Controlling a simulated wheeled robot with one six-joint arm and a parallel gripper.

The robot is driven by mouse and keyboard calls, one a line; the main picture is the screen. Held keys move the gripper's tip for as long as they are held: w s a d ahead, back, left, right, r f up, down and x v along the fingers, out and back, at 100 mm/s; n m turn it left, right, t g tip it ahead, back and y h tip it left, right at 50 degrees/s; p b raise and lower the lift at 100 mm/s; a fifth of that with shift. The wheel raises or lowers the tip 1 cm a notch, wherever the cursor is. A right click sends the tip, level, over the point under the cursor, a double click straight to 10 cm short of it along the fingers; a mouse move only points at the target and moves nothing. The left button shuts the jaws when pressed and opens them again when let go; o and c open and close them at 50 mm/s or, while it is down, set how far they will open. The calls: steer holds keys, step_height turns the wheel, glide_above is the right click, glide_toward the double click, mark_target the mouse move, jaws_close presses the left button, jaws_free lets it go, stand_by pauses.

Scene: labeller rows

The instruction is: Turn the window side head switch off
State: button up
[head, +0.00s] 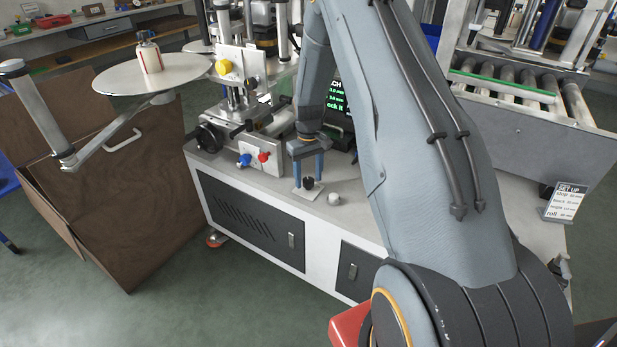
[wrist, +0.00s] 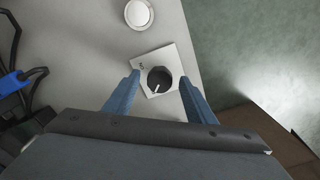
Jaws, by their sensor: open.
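A black rotary knob (wrist: 159,79) with a white pointer line sits on a square pale plate (wrist: 172,55) on the machine's top. In the wrist view the pointer line slants toward the lower left, and a small marking on the plate is too small to read. My gripper (wrist: 159,88) is open, with one blue finger on each side of the knob and gaps showing. In the head view my gripper (head: 308,182) points down over the knob (head: 308,184) at the front of the machine top. I cannot tell whether the fingertips reach down beside it.
A white round cap (head: 334,198) stands right of the plate. A dark screen (head: 340,100) is behind my gripper. A setup card (head: 566,202) stands at the right.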

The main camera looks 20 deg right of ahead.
mark_target(309, 180)
steer(key=shift+r+b, duration=0.35)
steer(key=shift+r, duration=3.55)
steer(key=s+a+r, duration=0.4)
steer(key=s, duration=0.6)
steer(key=s+a+r+p, duration=0.1)
steer(key=s+a+r, duration=0.4)
steer(key=s, duration=0.5)
steer(key=s+a+r+p, duration=0.1)
steer(key=s+a+r, duration=0.4)
steer(key=s, duration=0.6)
steer(key=shift+m, duration=0.4)
